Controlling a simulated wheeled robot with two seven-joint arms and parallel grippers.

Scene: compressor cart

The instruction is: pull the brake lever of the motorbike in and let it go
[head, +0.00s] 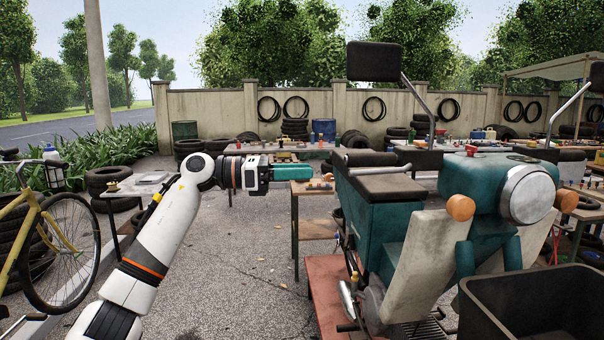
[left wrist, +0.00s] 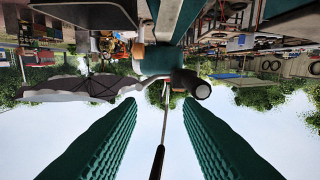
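The teal motorbike (head: 480,185) stands at the right in the head view, with cream leg shields and a round headlamp. A dark handlebar grip (head: 372,158) sticks out to the left below a black mirror (head: 375,62). My left gripper (head: 308,172) is level, pointing right toward that grip, with a gap between. In the left wrist view, its two ribbed teal fingers (left wrist: 158,102) are wide apart with nothing between them. A black round-ended part (left wrist: 190,84), apparently the grip, shows beyond the fingertips. My right gripper is not in view.
The mirror stem (head: 417,108) rises near the grip. A black crate (head: 530,300) is at the lower right. A small wooden table (head: 312,188) stands behind the gripper. A yellow bicycle (head: 45,240) is at the left. The paving between bicycle and motorbike has open room.

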